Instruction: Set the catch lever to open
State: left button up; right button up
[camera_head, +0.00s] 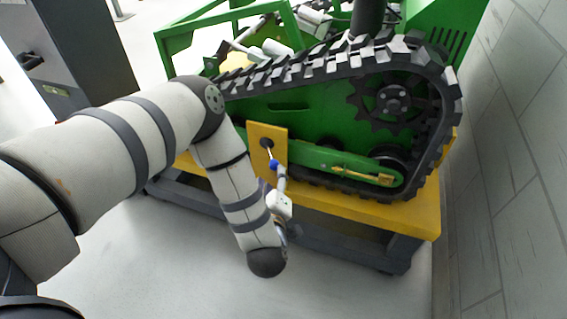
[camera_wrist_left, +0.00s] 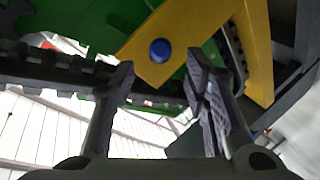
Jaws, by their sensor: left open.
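The catch lever is a thin light rod with a blue knob (camera_head: 273,164) at its end. It comes out of a dark round hole in a yellow plate (camera_head: 255,131) on the side of the green tracked carrier, and slants down in the head view. In the left wrist view the blue knob (camera_wrist_left: 160,50) shows in front of the yellow plate (camera_wrist_left: 195,28), just beyond the gap between my fingertips. My left gripper (camera_wrist_left: 160,78) is open, with one finger to each side of that gap. In the head view my left gripper (camera_head: 279,176) is small and close below the knob. I cannot tell whether it touches.
The carrier's black track (camera_head: 330,58) runs above the plate. A yellow bench (camera_head: 400,215) on dark legs holds the carrier. A grey wall (camera_head: 520,150) stands close on the right, and a dark cabinet (camera_head: 75,50) at upper left. The floor in front is clear.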

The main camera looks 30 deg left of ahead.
aim_at(274, 168)
pick_arm(q)
jog(key=b+x, duration=0.1)
jog(key=x, duration=0.6)
jog(key=shift+w+a+f, duration=0.2)
jog(key=shift+w, duration=0.1)
grip_shut()
